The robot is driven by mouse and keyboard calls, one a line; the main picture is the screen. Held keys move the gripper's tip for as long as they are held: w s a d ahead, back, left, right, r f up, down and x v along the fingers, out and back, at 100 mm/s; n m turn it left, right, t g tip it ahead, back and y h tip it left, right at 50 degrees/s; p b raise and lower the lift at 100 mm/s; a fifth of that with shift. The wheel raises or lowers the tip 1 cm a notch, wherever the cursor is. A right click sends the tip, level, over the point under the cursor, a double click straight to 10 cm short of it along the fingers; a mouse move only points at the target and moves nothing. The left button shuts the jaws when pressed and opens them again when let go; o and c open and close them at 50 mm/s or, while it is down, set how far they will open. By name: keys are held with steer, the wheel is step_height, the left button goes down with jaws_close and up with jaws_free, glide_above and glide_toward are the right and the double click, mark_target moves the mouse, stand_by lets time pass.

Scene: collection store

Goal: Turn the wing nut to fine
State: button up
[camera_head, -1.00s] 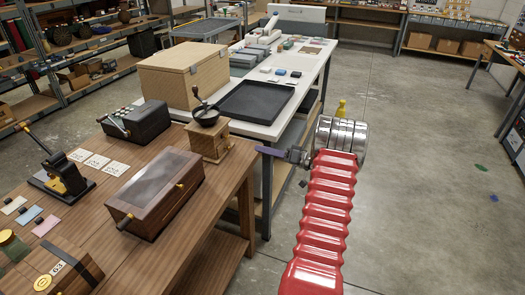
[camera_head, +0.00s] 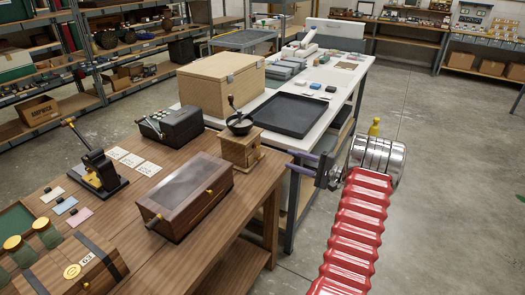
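A wooden coffee grinder (camera_head: 241,150) with a dark bowl and crank stands at the right end of the brown wooden table. A wing nut cannot be made out on it at this size. My gripper (camera_head: 302,164) is at the end of my red arm, right of the grinder and apart from it, beyond the table's right edge. Its purple fingers point left toward the grinder. They look slightly apart with nothing between them, though the view is small.
A long dark wooden box (camera_head: 187,195) lies in front of the grinder. A black cranked machine (camera_head: 170,126) stands left of it. Behind is a white table (camera_head: 272,132) with a black tray (camera_head: 291,114) and a large wooden box (camera_head: 221,84). Open floor lies right.

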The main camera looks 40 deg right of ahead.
mark_target(257, 147)
steer(key=m, duration=1.1)
steer(key=shift+d, duration=0.15)
steer(key=x, duration=1.3)
steer(key=shift+w, duration=0.35)
steer(key=shift+c, duration=0.7)
steer(key=c, duration=0.7)
steer(key=shift+o, duration=0.2)
